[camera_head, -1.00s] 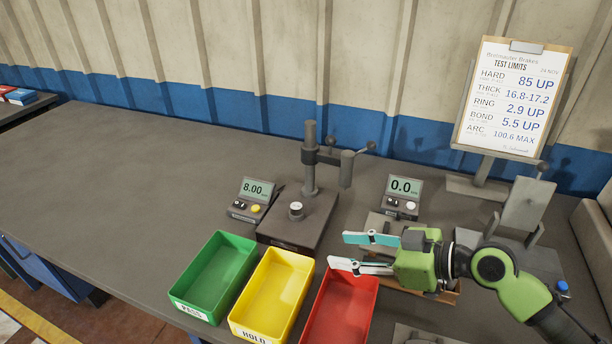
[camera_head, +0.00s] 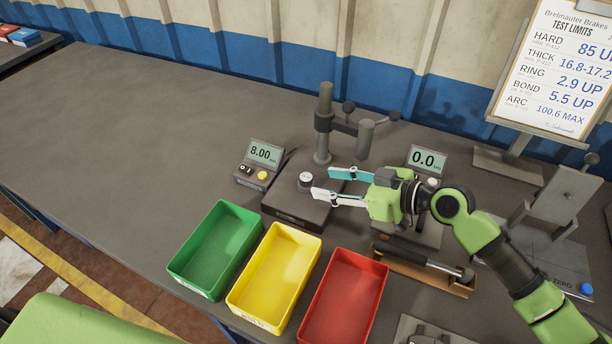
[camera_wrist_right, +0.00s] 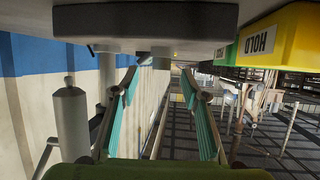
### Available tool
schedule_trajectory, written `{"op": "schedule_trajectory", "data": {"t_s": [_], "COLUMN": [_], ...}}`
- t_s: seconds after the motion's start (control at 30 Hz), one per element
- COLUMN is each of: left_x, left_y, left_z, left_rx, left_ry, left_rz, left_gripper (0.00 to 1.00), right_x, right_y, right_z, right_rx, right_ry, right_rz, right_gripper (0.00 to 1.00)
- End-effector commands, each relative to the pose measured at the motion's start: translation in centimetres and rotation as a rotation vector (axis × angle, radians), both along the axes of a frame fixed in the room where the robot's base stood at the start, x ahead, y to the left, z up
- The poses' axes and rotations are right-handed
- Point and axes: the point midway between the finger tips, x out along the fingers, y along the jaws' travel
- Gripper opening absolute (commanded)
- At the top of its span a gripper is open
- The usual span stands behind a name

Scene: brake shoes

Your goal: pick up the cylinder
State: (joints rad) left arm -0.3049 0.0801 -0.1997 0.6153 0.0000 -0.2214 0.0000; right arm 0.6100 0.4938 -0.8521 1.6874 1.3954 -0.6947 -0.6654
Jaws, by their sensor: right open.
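The small metal cylinder (camera_head: 306,181) with a pale top stands upright on the dark base plate (camera_head: 290,208) of the gauge stand. In the upside-down wrist view the cylinder (camera_wrist_right: 162,58) shows at the base plate (camera_wrist_right: 140,20), in line with the space between my fingers. My right gripper (camera_head: 323,183) is open and empty, fingers pointing left. Its fingertips are just right of the cylinder in the head view; whether they touch or straddle it is hard to tell. The fingers also show well apart in the wrist view (camera_wrist_right: 160,80). My left gripper is not in view.
The stand's post (camera_head: 323,130) and side arm rise behind the cylinder. An 8.00 display (camera_head: 262,155) stands to its left. Green (camera_head: 188,268), yellow (camera_head: 242,300) and red (camera_head: 378,290) trays lie in front. A tool in a wooden holder (camera_head: 425,275) lies right.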

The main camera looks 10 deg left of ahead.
Motion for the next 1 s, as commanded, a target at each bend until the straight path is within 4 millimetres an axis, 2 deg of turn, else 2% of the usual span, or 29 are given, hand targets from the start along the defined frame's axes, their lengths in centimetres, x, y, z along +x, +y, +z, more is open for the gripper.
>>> {"op": "schedule_trajectory", "data": {"t_s": [0.13,0.27,0.4,0.7,0.73,0.87,1.0], "left_x": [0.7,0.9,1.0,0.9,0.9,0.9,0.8], "left_y": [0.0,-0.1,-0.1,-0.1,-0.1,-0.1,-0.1], "left_z": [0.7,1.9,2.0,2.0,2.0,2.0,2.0], "left_rx": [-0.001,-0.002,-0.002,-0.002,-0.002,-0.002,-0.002], "left_ry": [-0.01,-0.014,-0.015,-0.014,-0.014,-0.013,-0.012], "left_rz": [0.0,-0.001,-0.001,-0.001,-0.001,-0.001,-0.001], "left_gripper": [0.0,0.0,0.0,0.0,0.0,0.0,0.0], "right_x": [0.3,0.8,1.4,1.6,1.6,1.6,1.6], "right_y": [1.1,3.2,4.6,5.1,5.1,5.1,5.1], "right_z": [0.0,0.0,-1.0,-1.4,-1.4,-1.4,-1.3], "right_rx": [0.001,0.002,0.0,0.0,0.0,0.0,0.001], "right_ry": [0.0,0.001,0.001,0.0,0.0,0.0,-0.001], "right_rz": [0.001,0.001,0.0,-0.001,-0.001,-0.001,-0.001], "right_gripper": [0.41,0.41,0.41,0.41,0.36,0.02,0.0]}}
